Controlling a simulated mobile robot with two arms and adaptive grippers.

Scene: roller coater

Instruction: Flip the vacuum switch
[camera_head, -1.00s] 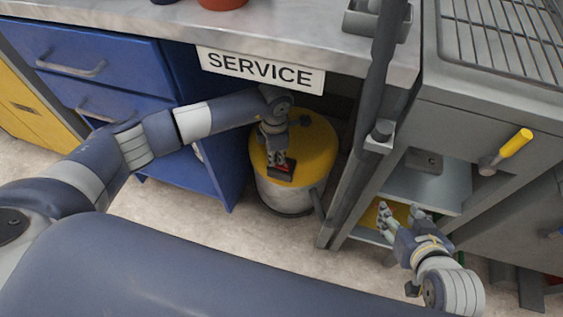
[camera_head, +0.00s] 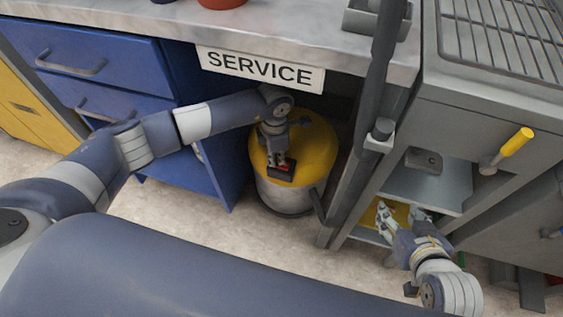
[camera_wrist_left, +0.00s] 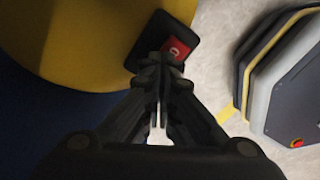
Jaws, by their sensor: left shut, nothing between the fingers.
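The vacuum is a drum with a yellow lid (camera_head: 315,140) and a pale grey body (camera_head: 282,196), standing on the floor under the counter. Its red switch on a black housing (camera_head: 286,174) is on the front part of the lid. In the left wrist view the red switch (camera_wrist_left: 177,49) has a white mark. My left gripper (camera_head: 277,164) is shut and empty, with its fingertips right at the switch; I cannot tell whether they touch it. The fingers (camera_wrist_left: 164,62) partly cover the switch in the wrist view. My right gripper (camera_head: 403,212) is open and empty, by the grey machine's lower shelf.
A counter with a SERVICE sign (camera_head: 260,70) overhangs the vacuum. A blue cabinet (camera_head: 100,60) stands to its left. A dark post (camera_head: 362,150) and a grey machine with a yellow-handled lever (camera_head: 515,142) stand to its right. Bare floor (camera_head: 200,222) lies in front.

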